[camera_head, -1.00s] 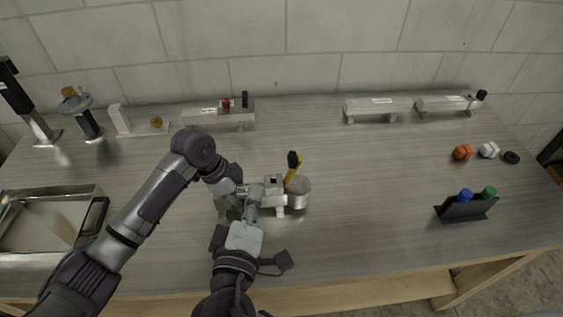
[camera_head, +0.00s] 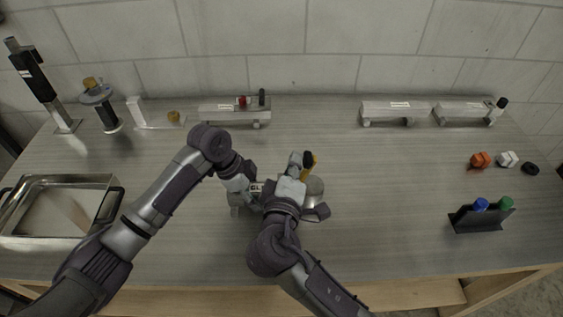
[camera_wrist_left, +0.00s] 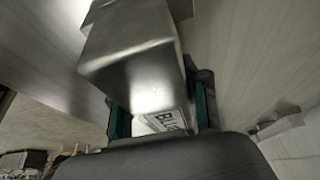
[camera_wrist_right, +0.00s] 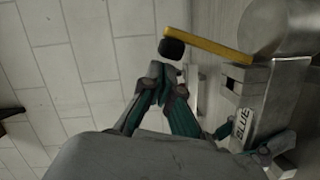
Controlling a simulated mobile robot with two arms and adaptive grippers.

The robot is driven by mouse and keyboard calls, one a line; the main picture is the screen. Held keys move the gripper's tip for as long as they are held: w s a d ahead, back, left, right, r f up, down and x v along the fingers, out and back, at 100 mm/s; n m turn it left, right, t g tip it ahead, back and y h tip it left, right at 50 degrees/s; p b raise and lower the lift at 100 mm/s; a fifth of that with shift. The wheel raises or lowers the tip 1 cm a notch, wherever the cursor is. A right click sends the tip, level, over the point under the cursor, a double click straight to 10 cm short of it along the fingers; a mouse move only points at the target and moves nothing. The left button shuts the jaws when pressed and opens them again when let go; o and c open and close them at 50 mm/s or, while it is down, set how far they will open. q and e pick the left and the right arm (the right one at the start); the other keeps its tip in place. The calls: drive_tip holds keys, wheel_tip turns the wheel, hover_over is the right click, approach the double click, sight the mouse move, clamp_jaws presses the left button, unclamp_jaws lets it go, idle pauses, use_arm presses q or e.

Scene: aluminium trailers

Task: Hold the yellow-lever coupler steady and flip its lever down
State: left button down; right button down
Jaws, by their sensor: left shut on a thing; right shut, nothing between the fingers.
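The yellow-lever coupler (camera_head: 315,188) is a metal body on the middle of the table, partly hidden by my arms. Its yellow lever (camera_head: 310,167) stands up with a black knob on its end; the lever also shows in the right wrist view (camera_wrist_right: 212,48). My left gripper (camera_head: 246,196) is shut on the coupler's bar, with a pad on each side of it in the left wrist view (camera_wrist_left: 160,112), near a "BLUE" label. My right gripper (camera_head: 297,163) is shut and empty beside the knob. In the right wrist view its fingertips (camera_wrist_right: 166,78) are just short of the knob (camera_wrist_right: 171,48).
A metal tray (camera_head: 60,240) lies at the left. A bar with red and black parts (camera_head: 235,115) and two more bars (camera_head: 395,112) stand at the back. A dark holder with blue and green caps (camera_head: 478,218) stands at the right. Table between is clear.

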sight(313, 155)
drive_tip(key=shift+d, duration=0.7)
idle(0.4)
drive_tip(key=shift+d+f, duration=0.2)
drive_tip(key=shift+d, duration=0.9)
drive_tip(key=shift+d+f+m, duration=0.2)
drive_tip(key=shift+d+m, duration=0.4)
drive_tip(key=shift+d, duration=0.15)
drive_tip(key=d+f+m+g+y, duration=0.1)
drive_tip(key=d+f+m+y, duration=0.1)
drive_tip(key=d+f+m, duration=0.3)
drive_tip(key=shift+m, duration=1.1)
drive_tip(key=shift+f, duration=0.15)
drive_tip(key=shift+s, duration=0.1)
use_arm(q)
drive_tip(key=shift+a+f, duration=0.1)
use_arm(e)
drive_tip(key=r+v, duration=0.1)
drive_tip(key=v, duration=1.1)
drive_tip(key=shift+d, duration=0.15)
